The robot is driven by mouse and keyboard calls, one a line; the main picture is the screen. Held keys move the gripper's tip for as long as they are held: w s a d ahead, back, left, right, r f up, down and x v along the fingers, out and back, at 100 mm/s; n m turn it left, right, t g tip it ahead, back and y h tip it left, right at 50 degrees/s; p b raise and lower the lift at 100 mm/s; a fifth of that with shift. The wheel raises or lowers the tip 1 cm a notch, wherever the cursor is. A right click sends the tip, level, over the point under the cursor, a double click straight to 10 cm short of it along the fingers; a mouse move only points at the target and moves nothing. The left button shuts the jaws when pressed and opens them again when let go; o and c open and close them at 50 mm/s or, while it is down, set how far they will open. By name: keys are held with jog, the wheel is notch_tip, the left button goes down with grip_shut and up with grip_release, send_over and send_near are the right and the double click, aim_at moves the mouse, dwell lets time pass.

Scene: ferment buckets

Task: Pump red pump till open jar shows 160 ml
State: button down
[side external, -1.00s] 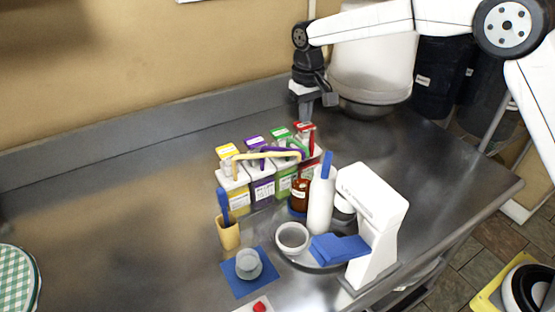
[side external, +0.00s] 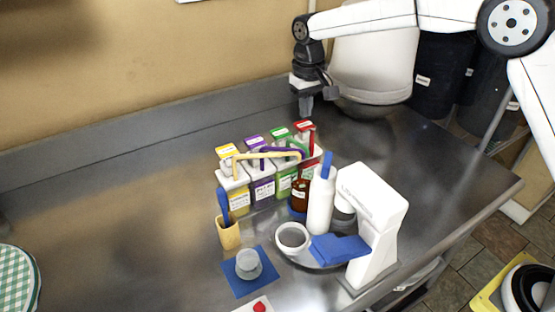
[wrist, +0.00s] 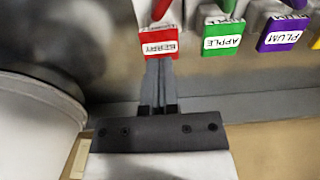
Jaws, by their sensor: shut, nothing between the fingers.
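The red pump (side external: 304,127) stands at the right end of the row of pump dispensers. In the wrist view its red top with a label reading BERRY (wrist: 159,44) lies just beyond my fingertips. My gripper (side external: 306,112) is shut and empty, fingers pointing down, near the red pump's top; whether it touches is unclear. It also shows in the wrist view (wrist: 159,65). A small brown jar (side external: 300,195) with a white label stands before the row. A small clear cup or jar (side external: 249,264) stands on a blue mat (side external: 265,286). I cannot read any level.
Green (side external: 279,134), purple (side external: 253,142) and yellow (side external: 226,151) dispensers stand left of the red one. A white bottle (side external: 321,205), a white mixer-like machine (side external: 372,215) and a tan holder (side external: 228,233) stand in front. A large white container (side external: 370,60) is behind.

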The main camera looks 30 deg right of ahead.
aim_at(305, 124)
jog(key=shift+f, duration=2.15)
jog(key=shift+r, duration=2.15)
jog(key=shift+r, duration=0.15)
jog(key=shift+r, duration=2.9)
jog(key=s+d+f+t, duration=0.1)
jog(key=s+d+f, duration=0.2)
jog(key=s, duration=0.5)
jog(key=s+d+f, duration=0.3)
jog(key=s+f, duration=0.3)
jog(key=s, duration=0.3)
jog(key=s+d+f+t, duration=0.1)
jog(key=s+d+f, duration=0.2)
jog(key=s, duration=0.6)
notch_tip(305, 124, down, 2)
jog(key=shift+s+d+f+t, duration=0.1)
jog(key=shift+s+d+t, duration=0.15)
jog(key=shift+t, duration=0.05)
